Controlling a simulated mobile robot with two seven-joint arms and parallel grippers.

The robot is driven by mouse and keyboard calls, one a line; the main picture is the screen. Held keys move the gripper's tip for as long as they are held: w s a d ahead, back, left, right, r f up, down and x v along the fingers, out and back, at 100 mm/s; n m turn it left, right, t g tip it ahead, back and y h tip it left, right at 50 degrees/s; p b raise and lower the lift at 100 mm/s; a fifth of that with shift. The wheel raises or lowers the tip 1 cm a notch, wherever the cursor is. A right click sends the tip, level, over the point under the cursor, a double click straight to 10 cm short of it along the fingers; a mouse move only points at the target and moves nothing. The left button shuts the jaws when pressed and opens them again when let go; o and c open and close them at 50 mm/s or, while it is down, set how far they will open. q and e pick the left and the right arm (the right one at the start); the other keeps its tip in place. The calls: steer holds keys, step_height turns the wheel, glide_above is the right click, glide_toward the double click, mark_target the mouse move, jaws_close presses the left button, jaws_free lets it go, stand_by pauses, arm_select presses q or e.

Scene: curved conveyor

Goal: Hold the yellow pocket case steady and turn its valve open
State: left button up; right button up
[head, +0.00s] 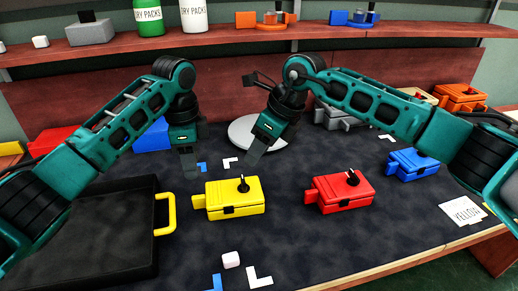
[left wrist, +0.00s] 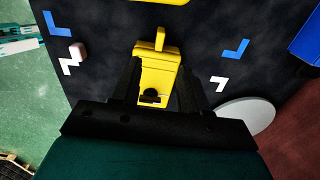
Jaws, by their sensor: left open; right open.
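The yellow pocket case (head: 237,196) lies on the dark table mat, with a tab at its left end and a black valve knob (head: 243,184) on top. In the left wrist view the case (left wrist: 157,75) appears between the fingers, its knob (left wrist: 151,96) nearer the palm. My left gripper (head: 191,168) is open and empty, above and behind the case's left end. My right gripper (head: 250,161) is open and empty, pointing down behind the knob. Neither gripper visibly touches the case.
A red case (head: 343,193) and a blue case (head: 411,165) stand to the right. A black case with a yellow handle (head: 165,214) lies at left. A white disc (head: 243,131) lies behind. A pale cube (head: 231,260) and corner marks lie in front. A shelf (head: 330,36) spans the back.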

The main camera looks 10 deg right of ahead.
mark_target(198, 197)
arm_select(q)
step_height(198, 197, down, 13)
stand_by(0.7)
steer(key=shift+c, duration=0.3)
jaws_close()
stand_by(0.4)
stand_by(1.0)
